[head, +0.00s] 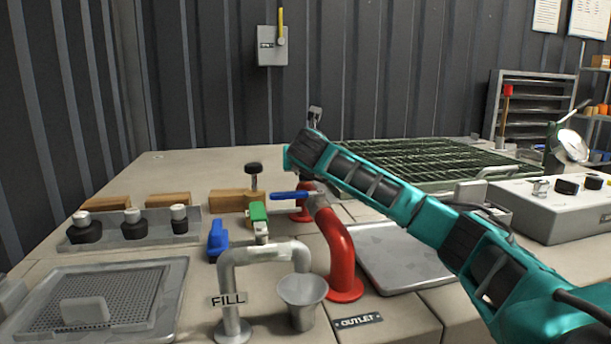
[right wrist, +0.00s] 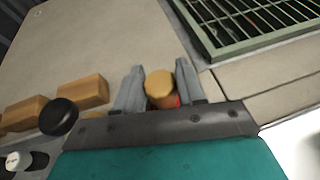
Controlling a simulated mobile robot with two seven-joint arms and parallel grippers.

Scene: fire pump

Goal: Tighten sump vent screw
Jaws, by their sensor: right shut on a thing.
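A round brass-coloured cap, apparently the sump vent screw (right wrist: 160,85), shows in the right wrist view with a bit of red beneath it. My right gripper (right wrist: 160,88) is shut on it, with one grey finger on each side of the cap. A red flanged base (head: 301,215) shows just below the wrist, behind the red outlet pipe. My left gripper is not in view.
A blue-handled valve (head: 292,195) and the red outlet pipe (head: 341,255) stand close in front of the wrist. A black knob (head: 253,168) on a stem and wooden blocks lie to the left. A green grate (head: 430,160) lies behind the arm.

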